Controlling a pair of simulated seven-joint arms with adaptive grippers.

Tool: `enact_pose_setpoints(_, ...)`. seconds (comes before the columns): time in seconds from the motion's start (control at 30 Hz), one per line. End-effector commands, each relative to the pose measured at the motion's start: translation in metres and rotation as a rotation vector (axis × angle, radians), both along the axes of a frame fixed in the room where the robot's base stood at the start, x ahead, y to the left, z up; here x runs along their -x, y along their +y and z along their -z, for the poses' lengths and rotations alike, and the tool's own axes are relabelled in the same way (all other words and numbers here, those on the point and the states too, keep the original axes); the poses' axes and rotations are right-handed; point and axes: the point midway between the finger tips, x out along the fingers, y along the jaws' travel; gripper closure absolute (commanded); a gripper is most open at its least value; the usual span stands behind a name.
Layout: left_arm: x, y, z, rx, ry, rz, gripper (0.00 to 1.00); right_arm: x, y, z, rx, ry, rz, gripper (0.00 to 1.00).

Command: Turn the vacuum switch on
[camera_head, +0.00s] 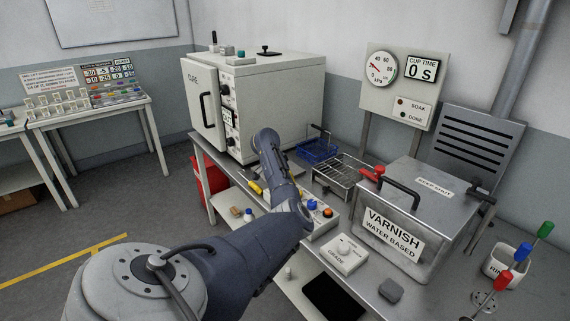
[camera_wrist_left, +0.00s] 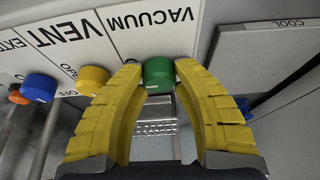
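The green vacuum knob (camera_wrist_left: 159,73) shows in the left wrist view, beside the upside-down VACUUM label on a white panel (camera_wrist_left: 158,38). My left gripper (camera_wrist_left: 158,71) has its yellow fingers apart, one on each side of the knob. Narrow gaps seem to show, but I cannot tell whether a finger touches. In the head view my left arm covers this end of the panel and hides the green knob. A pressure gauge (camera_head: 381,68) hangs on the back board. My right gripper is not in view.
A yellow knob (camera_wrist_left: 93,79) by VENT and a blue knob (camera_wrist_left: 39,87) sit left of the green one. A cup of tools (camera_head: 504,266) is at right.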

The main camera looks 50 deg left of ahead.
Motion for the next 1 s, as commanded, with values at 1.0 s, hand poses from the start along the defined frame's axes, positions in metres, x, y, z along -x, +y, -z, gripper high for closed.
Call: enact_pose_setpoints(1.0, 0.028, 0.001, -0.068, 0.0, -0.001, -0.001, 0.45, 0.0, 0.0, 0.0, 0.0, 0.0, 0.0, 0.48)
